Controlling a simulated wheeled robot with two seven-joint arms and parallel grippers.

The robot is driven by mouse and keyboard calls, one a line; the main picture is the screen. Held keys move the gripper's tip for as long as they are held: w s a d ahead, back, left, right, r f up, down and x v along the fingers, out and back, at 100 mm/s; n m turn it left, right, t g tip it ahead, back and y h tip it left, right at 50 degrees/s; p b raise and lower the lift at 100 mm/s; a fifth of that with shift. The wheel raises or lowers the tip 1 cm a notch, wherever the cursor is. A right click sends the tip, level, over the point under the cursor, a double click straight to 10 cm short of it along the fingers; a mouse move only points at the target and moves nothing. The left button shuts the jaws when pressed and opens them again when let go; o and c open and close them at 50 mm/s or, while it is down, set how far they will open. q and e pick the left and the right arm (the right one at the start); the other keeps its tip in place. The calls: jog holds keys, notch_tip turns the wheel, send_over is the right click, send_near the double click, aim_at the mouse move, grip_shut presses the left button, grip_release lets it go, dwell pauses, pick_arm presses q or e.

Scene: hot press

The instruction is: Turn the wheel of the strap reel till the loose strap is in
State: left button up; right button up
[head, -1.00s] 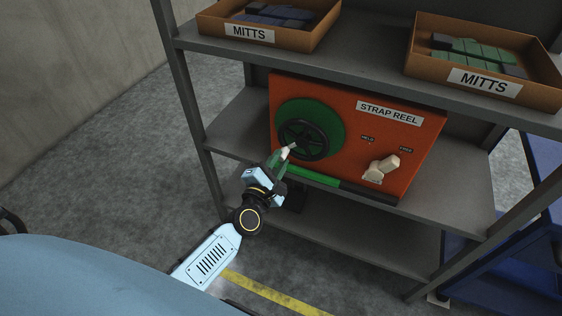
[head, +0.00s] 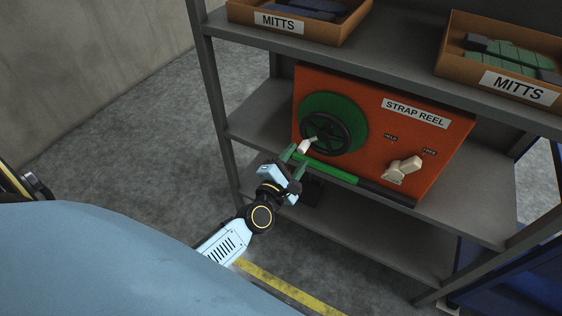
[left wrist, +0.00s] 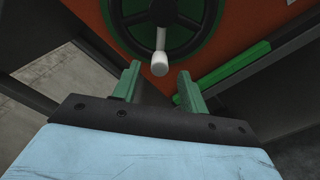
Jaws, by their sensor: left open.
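The orange strap reel box (head: 440,143) stands on the middle shelf. Its black spoked wheel (head: 345,133) sits in front of a green disc (head: 318,104) on the left of its face. A pale crank handle (head: 304,146) sticks out low on the wheel; in the left wrist view the handle (left wrist: 160,62) hangs at the wheel's bottom. My left gripper (left wrist: 158,88) is open, its two green fingers apart, just short of the handle and empty between them. The left gripper also shows below the wheel in the head view (head: 293,158). My right gripper is out of view.
A green strip (head: 330,171) with a dark end runs along the box's lower edge. A pale lever (head: 404,169) is on the box's right. Cardboard boxes of mitts (head: 284,27) (head: 500,80) stand on the shelf above. Grey floor lies open at left.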

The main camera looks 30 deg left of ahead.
pick_arm(q)
jog(key=s, duration=1.1)
jog(key=shift+s+d, duration=0.25)
jog(key=shift+s, duration=0.05)
jog(key=s+f+m+g+h, duration=0.1)
jog(key=s+f+m+g, duration=0.35)
jog(key=f+m, duration=0.6)
jog(key=s+f+m+g+h, duration=0.1)
jog(key=s+f+m+g, duration=0.35)
jog(key=f, duration=1.15)
jog(key=s+a+f+m+g, duration=0.1)
jog(key=s+f+m, duration=0.3)
jog(key=s, duration=0.4)
jog(key=s+a+f+m+g+y, duration=0.1)
jog(key=s+f+m+g, duration=0.3)
jog(key=s, duration=0.4)
jog(key=s+a+f+m+g, duration=0.3)
jog(key=s+f+m, duration=0.2)
jog(key=s, duration=0.3)
jog(key=shift+a+f+m+y, duration=0.2)
jog(key=shift+f+m+y, duration=0.1)
jog(key=shift+f, duration=0.1)
